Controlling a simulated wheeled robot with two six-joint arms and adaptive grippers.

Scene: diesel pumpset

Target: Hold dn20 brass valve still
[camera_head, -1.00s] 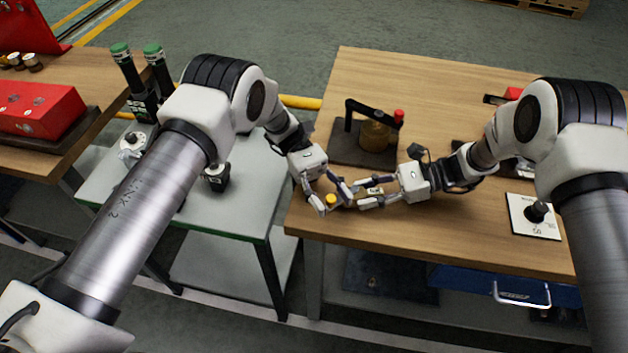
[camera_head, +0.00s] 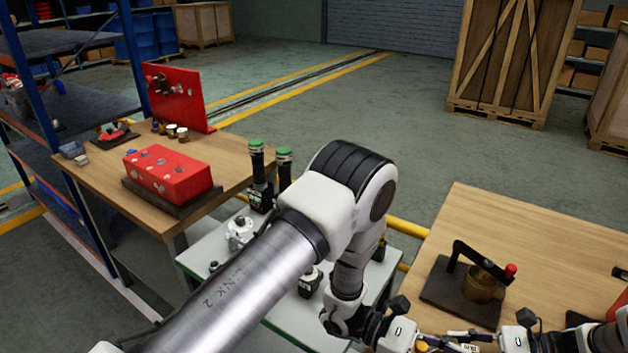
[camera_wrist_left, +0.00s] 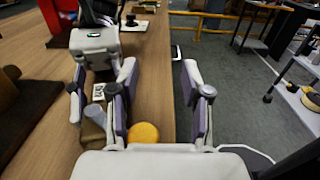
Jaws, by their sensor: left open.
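A yellow round part (camera_wrist_left: 143,132), which may belong to the brass valve, sits between the fingers of my left gripper (camera_wrist_left: 159,75), close to its palm in the left wrist view. Those fingers stand apart. A pale cylinder and tan piece (camera_wrist_left: 93,116) lie left of them, by the fingers of my right gripper (camera_wrist_left: 97,92); I cannot tell how they join the yellow part or whether the right fingers grip them. In the head view, the yellow part (camera_head: 421,346) and both grippers are cut by the bottom edge.
A black plate with a brass cylinder and black lever (camera_head: 481,284) stands on the right wooden table (camera_head: 480,215). A grey-topped table (camera_head: 215,255) holds green-capped tools (camera_head: 257,160). The left bench carries a red block (camera_head: 167,173). Open floor lies beyond.

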